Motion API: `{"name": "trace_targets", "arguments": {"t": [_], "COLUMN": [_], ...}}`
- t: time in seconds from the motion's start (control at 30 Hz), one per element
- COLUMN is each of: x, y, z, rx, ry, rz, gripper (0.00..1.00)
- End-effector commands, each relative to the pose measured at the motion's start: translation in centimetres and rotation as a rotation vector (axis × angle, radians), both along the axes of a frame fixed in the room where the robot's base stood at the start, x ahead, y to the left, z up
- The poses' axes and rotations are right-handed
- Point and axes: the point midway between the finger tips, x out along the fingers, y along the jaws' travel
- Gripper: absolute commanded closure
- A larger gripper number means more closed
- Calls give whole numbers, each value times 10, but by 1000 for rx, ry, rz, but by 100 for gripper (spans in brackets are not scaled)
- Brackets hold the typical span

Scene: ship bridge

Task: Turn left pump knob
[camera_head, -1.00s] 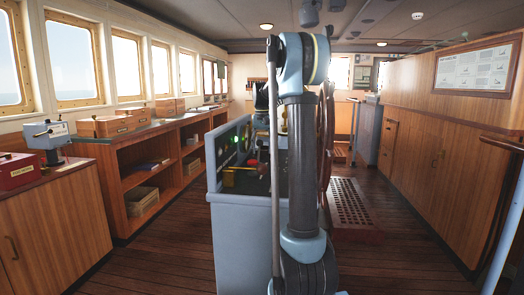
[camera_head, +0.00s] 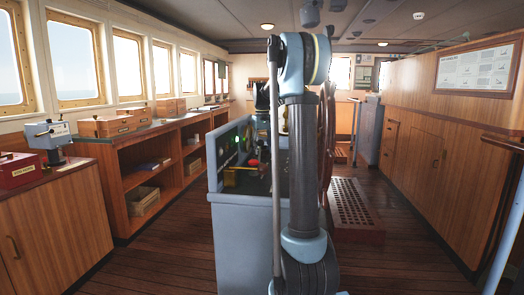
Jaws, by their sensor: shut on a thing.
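The blue-grey console (camera_head: 244,235) stands straight ahead, with a dark sloped control panel inside its raised sides. A green light (camera_head: 237,139), a red part (camera_head: 252,162) and a yellow part (camera_head: 230,178) show on or over the panel. My arm rises in front of the console and covers its right side. My gripper (camera_head: 264,150) is down at the panel, dark and small, partly behind the arm's thin rod. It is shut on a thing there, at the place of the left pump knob. The knob itself cannot be made out.
A wooden counter (camera_head: 170,130) with open shelves runs along the left wall below the windows. A red box (camera_head: 18,170) sits at the near left. The ship's wheel (camera_head: 327,140) and a grating (camera_head: 352,205) are right of the console. Wooden floor is free on both sides.

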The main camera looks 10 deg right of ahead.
Motion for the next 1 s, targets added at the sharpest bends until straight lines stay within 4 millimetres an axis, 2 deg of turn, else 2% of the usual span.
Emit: {"name": "trace_targets", "arguments": {"t": [0.13, 0.17, 0.2, 0.57, 1.0], "x": [1, 1, 1, 1, 2], "y": [0, 0, 0, 0, -1], "z": [0, 0, 0, 0, 0], "rx": [0, 0, 0, 2, 3], "ry": [-1, -1, -1, -1, -2], "rz": [0, 0, -1, -20, -354], "gripper": [73, 44, 40, 40, 40]}}
